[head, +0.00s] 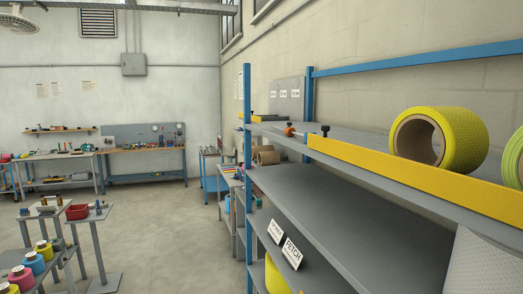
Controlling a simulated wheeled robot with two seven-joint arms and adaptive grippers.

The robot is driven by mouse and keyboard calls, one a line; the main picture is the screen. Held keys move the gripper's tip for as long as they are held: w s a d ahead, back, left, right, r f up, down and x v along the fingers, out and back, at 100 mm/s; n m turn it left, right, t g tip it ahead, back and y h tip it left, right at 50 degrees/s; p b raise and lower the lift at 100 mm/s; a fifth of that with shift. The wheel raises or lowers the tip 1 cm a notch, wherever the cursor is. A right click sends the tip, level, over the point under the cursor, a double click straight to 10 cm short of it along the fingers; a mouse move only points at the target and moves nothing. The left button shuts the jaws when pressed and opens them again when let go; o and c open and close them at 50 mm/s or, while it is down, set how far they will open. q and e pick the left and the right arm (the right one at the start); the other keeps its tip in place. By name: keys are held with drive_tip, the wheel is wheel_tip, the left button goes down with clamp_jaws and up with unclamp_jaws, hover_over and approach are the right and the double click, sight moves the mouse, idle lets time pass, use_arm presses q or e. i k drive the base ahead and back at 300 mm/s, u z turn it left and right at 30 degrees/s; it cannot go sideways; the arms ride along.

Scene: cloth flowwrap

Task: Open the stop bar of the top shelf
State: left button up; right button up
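The yellow stop bar (410,175) runs along the front edge of the grey top shelf (350,138), from a black knob (325,130) at its left end to the right picture edge. An orange knob (289,131) on a thin rod sits just left of the bar. A yellow roll (468,138) with a brown core lies on the top shelf behind the bar. A second, yellow-green roll (514,158) is cut off at the right edge. Neither of my grippers is in view.
A lower grey shelf (340,200) looks bare in its visible part, with white label cards (292,254) near its front left. A pale textured surface (485,265) covers the lower right. A blue upright (248,170) marks the rack's left end. The floor (165,225) left of it is open.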

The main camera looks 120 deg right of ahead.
sight(502, 204)
drive_tip(key=z, duration=4.8)
